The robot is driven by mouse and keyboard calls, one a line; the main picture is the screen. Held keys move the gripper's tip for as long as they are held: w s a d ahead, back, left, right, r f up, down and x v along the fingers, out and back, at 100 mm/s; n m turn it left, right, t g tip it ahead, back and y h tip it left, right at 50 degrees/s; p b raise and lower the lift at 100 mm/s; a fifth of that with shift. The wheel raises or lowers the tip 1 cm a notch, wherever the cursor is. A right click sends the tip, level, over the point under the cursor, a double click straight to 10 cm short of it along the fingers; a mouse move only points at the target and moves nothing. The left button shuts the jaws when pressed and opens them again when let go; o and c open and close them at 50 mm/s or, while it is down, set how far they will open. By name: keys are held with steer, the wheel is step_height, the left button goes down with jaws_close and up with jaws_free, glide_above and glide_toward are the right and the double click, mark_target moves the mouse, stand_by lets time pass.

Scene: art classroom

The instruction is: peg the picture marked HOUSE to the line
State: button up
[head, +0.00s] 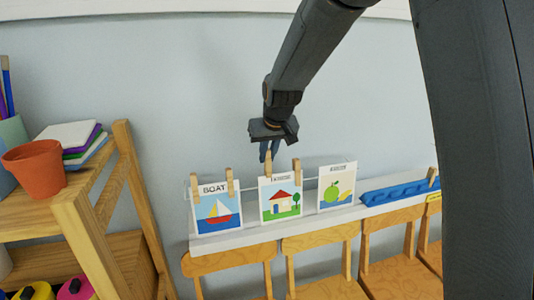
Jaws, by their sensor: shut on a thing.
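The HOUSE picture (280,202) is a white card with a red-roofed house and a tree; its label is blurred. It is upright at the thin line (247,180) above a white ledge. One wooden peg (296,166) is at its top right corner. My gripper (268,153) is just above its top left corner, pointing down. It is shut on another wooden peg (268,168), whose lower end is at the card's top edge. I cannot tell whether that peg clips both card and line.
The BOAT picture (216,212) hangs left with two pegs. A fruit picture (336,190) is at the right, with no pegs visible. A blue rack (398,191) with a peg (432,175) lies further right. Chairs (325,245) stand below. A wooden shelf (85,215) with a pot (36,168) is left.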

mark_target(269, 163)
steer(key=shift+s+f+b, duration=0.15)
steer(key=shift+f+b, duration=0.25)
steer(key=shift+f, duration=0.6)
steer(key=shift+s+f+b, duration=0.1)
steer(key=shift+f+b, duration=0.3)
steer(key=shift+f, duration=0.55)
steer(key=o, duration=0.9)
steer(key=shift+f, duration=0.1)
steer(key=shift+o, duration=1.2)
steer(key=shift+s, duration=0.1)
steer(key=shift+p+v, duration=2.5)
steer(key=shift+v, duration=1)
